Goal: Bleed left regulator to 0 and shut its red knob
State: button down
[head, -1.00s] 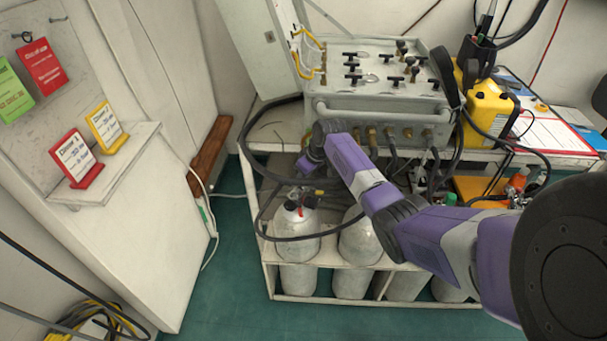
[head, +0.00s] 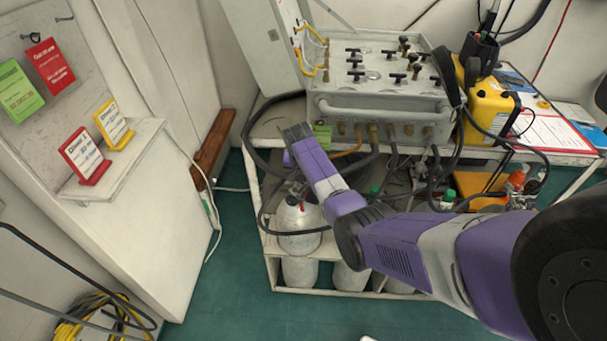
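The left grey cylinder (head: 299,222) stands in the front of the rack under the bench. A small red part (head: 302,207), seemingly the red knob, shows at its top. The regulator (head: 298,190) above it is dark, small and partly covered by my arm and a hose, so its gauge cannot be read. My purple arm reaches in from the right, and its end (head: 287,158) is above and slightly left of the cylinder top. My gripper's fingers are hidden or too small to make out. I cannot tell whether they touch anything.
The grey air panel (head: 378,95) with black T-handles stands on the bench. A black hose (head: 248,140) loops at the left of the rack. A yellow case (head: 485,110) and a clipboard (head: 548,130) are at right. Tag shelf (head: 120,165) is at left; green floor is open in front.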

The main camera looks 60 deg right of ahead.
jog(key=m+b, duration=0.1)
jog(key=m+g+b, duration=0.1)
jog(key=m+b, duration=0.1)
jog(key=m+g+b, duration=0.1)
jog(key=m, duration=0.1)
jog(key=shift+w+f+b, duration=0.25)
jog(key=shift+w+b, duration=0.05)
jog(key=shift+w, duration=0.1)
jog(key=m+g+b, duration=0.1)
jog(key=m+b, duration=0.2)
jog(key=shift+r+m+b, duration=0.15)
jog(key=shift+m+b, duration=0.25)
jog(key=shift+r, duration=0.1)
jog(key=c, duration=1.3)
grip_release()
jog(key=shift+w+r, duration=0.1)
jog(key=v, duration=0.7)
jog(key=shift+w+r, duration=0.2)
jog(key=shift+r, duration=0.05)
